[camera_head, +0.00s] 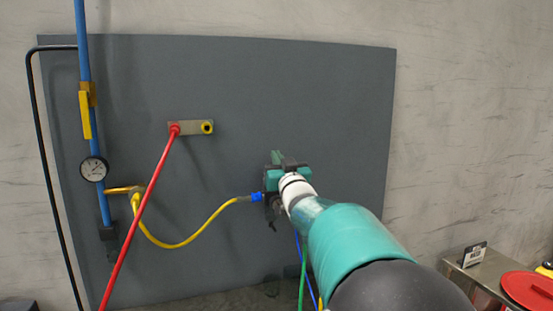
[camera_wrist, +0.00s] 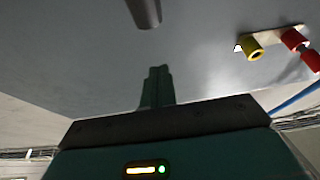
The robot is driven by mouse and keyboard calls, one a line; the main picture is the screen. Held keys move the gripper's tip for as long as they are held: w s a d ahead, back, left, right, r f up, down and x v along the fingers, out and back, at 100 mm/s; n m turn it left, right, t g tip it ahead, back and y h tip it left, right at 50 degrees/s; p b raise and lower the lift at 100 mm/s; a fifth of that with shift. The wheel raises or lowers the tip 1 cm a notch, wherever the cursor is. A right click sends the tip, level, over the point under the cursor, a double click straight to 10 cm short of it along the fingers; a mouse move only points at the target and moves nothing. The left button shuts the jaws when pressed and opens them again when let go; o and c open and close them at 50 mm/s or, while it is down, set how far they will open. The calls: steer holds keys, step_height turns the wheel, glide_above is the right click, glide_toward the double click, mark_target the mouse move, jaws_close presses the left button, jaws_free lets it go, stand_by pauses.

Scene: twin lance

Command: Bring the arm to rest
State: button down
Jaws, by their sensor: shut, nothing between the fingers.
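My arm reaches from the lower right toward the grey panel (camera_head: 330,100) in the head view. My gripper (camera_head: 277,157) is in front of the panel, right of its middle, with its tip pointing up and away. In the wrist view my gripper (camera_wrist: 158,75) has its two green fingers together with nothing between them. The gripper's body and arm hide part of the panel's lower right.
A plate (camera_head: 191,128) holds a red hose's end and a yellow socket (camera_head: 207,127). A yellow hose (camera_head: 185,243) ends at a blue connector (camera_head: 257,196) beside my gripper. A gauge (camera_head: 94,169) hangs left. A metal table (camera_head: 490,270) with a red disc (camera_head: 528,290) stands right.

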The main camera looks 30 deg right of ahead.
steer(key=v, duration=0.6)
steer(key=shift+s+a, duration=0.15)
steer(key=shift+s, duration=0.15)
